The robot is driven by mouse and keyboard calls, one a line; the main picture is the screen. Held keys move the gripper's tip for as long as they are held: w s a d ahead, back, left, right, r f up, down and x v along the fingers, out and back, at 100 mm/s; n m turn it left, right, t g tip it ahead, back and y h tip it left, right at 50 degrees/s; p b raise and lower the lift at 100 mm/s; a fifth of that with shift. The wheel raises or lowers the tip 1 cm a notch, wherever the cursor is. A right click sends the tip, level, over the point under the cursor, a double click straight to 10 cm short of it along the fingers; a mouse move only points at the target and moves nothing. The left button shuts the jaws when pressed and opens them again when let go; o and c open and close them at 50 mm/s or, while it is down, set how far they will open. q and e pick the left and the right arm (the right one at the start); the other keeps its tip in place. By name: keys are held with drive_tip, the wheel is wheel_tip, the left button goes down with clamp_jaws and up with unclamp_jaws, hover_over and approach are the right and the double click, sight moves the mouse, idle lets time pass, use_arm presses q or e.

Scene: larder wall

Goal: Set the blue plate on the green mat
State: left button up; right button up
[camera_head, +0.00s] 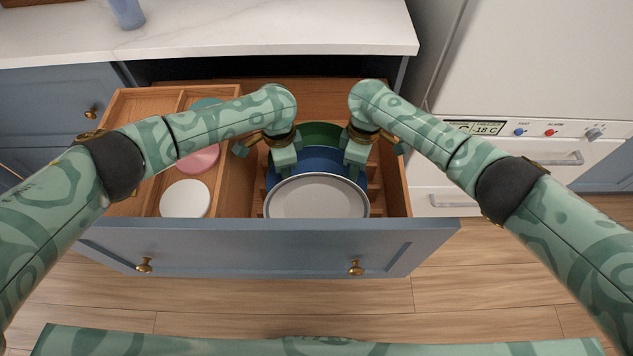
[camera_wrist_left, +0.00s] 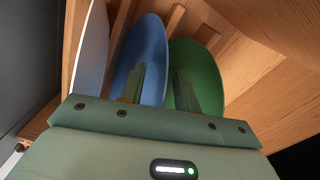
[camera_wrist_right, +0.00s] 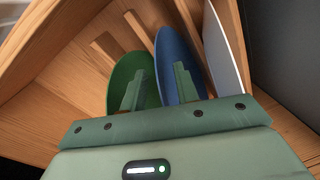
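The blue plate (camera_head: 320,161) stands on edge in the open drawer, between a white plate in front and a green plate behind. Its middle also shows in the left wrist view (camera_wrist_left: 153,55) and the right wrist view (camera_wrist_right: 176,60). My left gripper (camera_head: 284,166) is at the blue plate's left edge, and my right gripper (camera_head: 355,166) is at its right edge. Both grippers have their fingers apart, with the blue rim seeming to lie between them. I cannot tell if any finger touches it. No green mat is in view.
The white plate (camera_head: 317,197) and green plate (camera_head: 321,130) stand close to the blue one. A left compartment holds a pink dish (camera_head: 198,160) and a white dish (camera_head: 185,198). The drawer front (camera_head: 262,248) is nearest me. A white counter (camera_head: 230,30) lies behind, carrying a blue cup (camera_head: 127,13).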

drive_tip(key=shift+f, duration=0.1)
use_arm(q)
clamp_jaws()
use_arm(e)
clamp_jaws()
